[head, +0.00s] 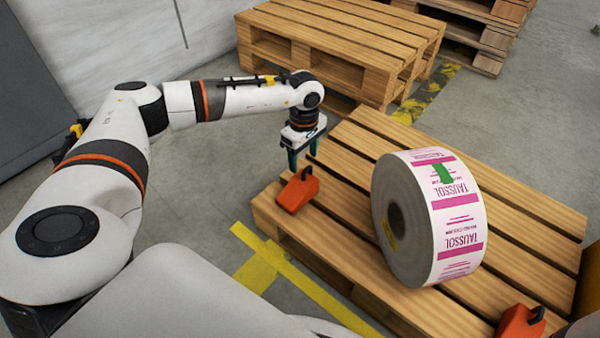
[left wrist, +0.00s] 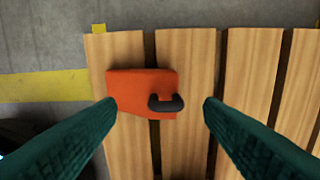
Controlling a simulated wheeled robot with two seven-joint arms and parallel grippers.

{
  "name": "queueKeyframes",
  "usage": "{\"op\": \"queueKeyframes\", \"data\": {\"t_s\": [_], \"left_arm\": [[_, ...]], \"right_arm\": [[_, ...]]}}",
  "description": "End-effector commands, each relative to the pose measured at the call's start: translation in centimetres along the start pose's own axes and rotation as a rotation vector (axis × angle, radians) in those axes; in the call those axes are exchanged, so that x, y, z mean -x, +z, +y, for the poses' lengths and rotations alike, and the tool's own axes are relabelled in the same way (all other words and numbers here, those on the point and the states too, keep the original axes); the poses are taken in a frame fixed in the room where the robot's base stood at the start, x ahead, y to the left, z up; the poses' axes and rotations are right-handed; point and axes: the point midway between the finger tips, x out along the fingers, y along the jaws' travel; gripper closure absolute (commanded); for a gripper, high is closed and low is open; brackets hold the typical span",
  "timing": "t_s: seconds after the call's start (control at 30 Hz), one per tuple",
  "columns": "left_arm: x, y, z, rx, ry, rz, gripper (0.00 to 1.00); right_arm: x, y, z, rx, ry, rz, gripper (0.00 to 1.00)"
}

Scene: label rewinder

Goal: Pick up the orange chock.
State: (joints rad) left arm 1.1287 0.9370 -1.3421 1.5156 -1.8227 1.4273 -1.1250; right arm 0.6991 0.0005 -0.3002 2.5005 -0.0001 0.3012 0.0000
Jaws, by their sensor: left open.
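An orange chock (head: 297,192) with a dark handle lies on the near left corner of a wooden pallet (head: 365,143). A second orange chock (head: 520,322) with a dark handle sits at the pallet's near right part, cut by the frame edge. My left gripper (head: 303,160) points down just above the first chock, open and empty. In the left wrist view this chock (left wrist: 140,93) lies ahead of the two green fingers (left wrist: 158,105), with its black handle between their tips. The fingers appear apart from it. My right gripper is not in view.
A large label roll (head: 428,217) stands on its edge on the pallet, right of the first chock. Another pallet (head: 340,40) stands behind, with more pallets (head: 470,35) at the back right. Yellow tape (head: 300,280) marks the floor in front.

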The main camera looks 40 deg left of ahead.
Motion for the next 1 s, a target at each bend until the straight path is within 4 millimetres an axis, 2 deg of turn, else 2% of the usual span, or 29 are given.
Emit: {"op": "queueKeyframes", "data": {"t_s": [0.17, 0.5, 0.77, 0.8, 1.0], "left_arm": [[-1.0, -0.2, -0.2, 0.0, -0.001, 0.001, 0.38], [-5.1, -0.8, -0.6, 0.001, 0.0, 0.001, 0.38], [-5.2, -0.8, -0.6, 0.001, -0.001, 0.002, 0.38], [-5.2, -0.8, -0.6, 0.001, -0.001, 0.002, 0.4], [-5.2, -0.8, -0.6, 0.001, -0.001, 0.002, 0.73]], "right_arm": [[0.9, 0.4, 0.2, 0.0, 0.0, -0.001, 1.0], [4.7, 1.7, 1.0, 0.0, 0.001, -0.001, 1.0], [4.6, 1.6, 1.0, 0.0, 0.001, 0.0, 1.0], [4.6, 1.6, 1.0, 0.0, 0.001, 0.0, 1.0], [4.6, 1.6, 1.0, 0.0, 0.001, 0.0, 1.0]]}}
